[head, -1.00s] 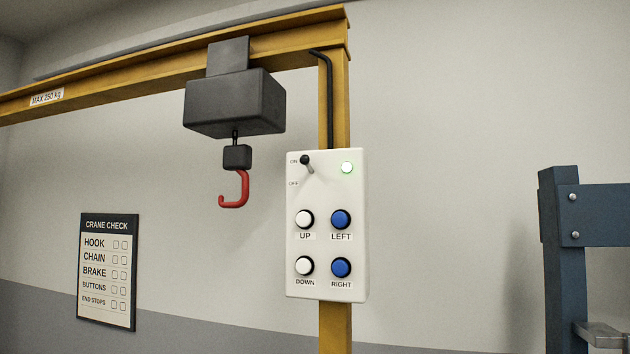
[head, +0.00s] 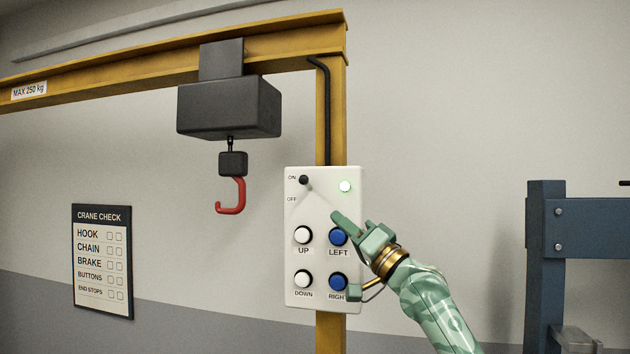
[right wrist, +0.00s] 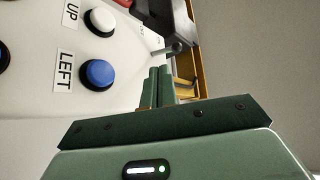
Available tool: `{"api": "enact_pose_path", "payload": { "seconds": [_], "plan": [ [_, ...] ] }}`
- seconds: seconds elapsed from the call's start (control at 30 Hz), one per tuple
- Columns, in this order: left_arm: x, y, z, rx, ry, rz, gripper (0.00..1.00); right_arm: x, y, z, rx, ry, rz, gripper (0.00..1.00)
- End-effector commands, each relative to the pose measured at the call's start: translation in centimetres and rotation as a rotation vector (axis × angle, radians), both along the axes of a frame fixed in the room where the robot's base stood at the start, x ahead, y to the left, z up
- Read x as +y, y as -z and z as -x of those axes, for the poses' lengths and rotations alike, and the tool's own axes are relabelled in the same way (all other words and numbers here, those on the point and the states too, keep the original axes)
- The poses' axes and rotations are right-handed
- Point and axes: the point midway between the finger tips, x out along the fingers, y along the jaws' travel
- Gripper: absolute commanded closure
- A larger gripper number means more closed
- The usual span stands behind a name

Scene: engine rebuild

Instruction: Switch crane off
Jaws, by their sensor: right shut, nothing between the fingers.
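The white crane control box (head: 322,262) is mounted on the yellow post. Its switch lever (head: 304,180), with a black knob, sits at the ON mark, above OFF. My right gripper (head: 337,216) is shut and empty, in front of the box just above the blue LEFT button (head: 337,236), right of and below the lever. In the right wrist view the shut fingers (right wrist: 160,72) point toward the lever (right wrist: 174,47), apart from the blue LEFT button (right wrist: 98,73). My left gripper is not in view.
A blue frame (head: 546,260) stands at the right.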

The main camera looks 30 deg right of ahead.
Motion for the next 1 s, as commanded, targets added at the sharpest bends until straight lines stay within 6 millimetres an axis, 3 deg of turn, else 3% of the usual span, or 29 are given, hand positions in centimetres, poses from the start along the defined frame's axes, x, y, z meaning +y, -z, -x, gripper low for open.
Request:
{"api": "enact_pose_path", "payload": {
  "seconds": [0.03, 0.17, 0.57, 1.0],
  "plan": [
    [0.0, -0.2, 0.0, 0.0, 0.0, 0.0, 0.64, -0.2, -1.5, 0.6, -0.023, -0.01, -0.012, 1.0],
    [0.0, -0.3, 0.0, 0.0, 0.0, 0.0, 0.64, -0.3, -3.2, 1.5, -0.054, -0.032, -0.037, 1.0],
    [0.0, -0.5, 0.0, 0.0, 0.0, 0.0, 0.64, -0.3, -3.6, 1.3, -0.058, -0.033, -0.04, 1.0],
    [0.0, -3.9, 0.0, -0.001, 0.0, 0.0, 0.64, 1.1, -7.9, -4.2, -0.056, -0.034, -0.043, 1.0]
  ]
}}
